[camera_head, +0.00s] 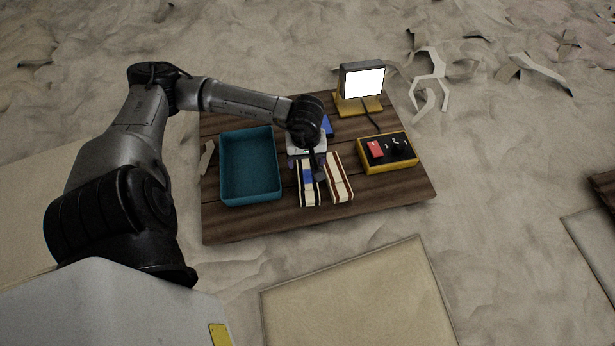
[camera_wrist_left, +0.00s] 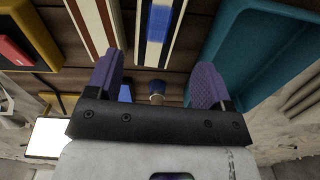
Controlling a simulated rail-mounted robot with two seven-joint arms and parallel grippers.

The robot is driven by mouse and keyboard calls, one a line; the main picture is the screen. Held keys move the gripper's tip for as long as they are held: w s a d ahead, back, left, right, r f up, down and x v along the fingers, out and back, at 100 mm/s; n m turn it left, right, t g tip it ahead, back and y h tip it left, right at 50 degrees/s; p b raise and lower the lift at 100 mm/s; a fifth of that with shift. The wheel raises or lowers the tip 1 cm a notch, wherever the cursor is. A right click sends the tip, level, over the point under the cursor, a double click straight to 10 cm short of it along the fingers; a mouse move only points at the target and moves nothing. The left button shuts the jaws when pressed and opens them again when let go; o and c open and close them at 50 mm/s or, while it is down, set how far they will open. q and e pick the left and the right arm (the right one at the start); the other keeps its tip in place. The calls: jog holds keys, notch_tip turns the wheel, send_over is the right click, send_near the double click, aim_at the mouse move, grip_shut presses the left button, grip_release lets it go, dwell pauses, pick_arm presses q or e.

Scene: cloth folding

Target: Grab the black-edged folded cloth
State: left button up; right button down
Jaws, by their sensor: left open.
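The black-edged folded cloth (camera_head: 309,188) is a cream strip with dark stripes and a blue patch, lying on the wooden board. In the left wrist view the cloth (camera_wrist_left: 157,32) lies ahead of the fingers, roughly in line with the gap between them. My left gripper (camera_head: 307,163) is over the far end of the cloth in the head view. In the left wrist view its purple fingers (camera_wrist_left: 157,82) are spread apart with no cloth between them. The cloth's far end is partly hidden by the gripper in the head view. My right gripper is not in view.
A brown-edged folded cloth (camera_head: 339,178) lies close on the right. A teal tray (camera_head: 223,183) stands on the left. A yellow-framed box (camera_head: 387,167) and a lit lamp (camera_head: 362,83) are to the right and behind. The board's front strip (camera_head: 260,224) is clear.

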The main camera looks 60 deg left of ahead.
aim_at(308, 176)
pick_arm(q)
notch_tip(308, 176, down, 4)
jog(key=shift+r+p, duration=0.25)
jog(key=shift+p, duration=0.05)
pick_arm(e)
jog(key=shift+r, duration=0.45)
pick_arm(q)
jog(key=shift+d+f+p, duration=0.1)
jog(key=shift+f+p, duration=0.2)
jog(key=shift+p, duration=0.05)
jog(key=f, duration=0.1)
jog(key=f+p, duration=0.2)
jog(key=f, duration=0.1)
jog(key=shift+d, duration=0.25)
jog(key=shift+f, duration=0.4)
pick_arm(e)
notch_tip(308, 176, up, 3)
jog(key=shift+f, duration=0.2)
pick_arm(q)
jog(key=shift+c, duration=0.3)
jog(key=c, duration=0.7)
jog(key=shift+r, duration=0.1)
jog(key=shift+c, duration=0.2)
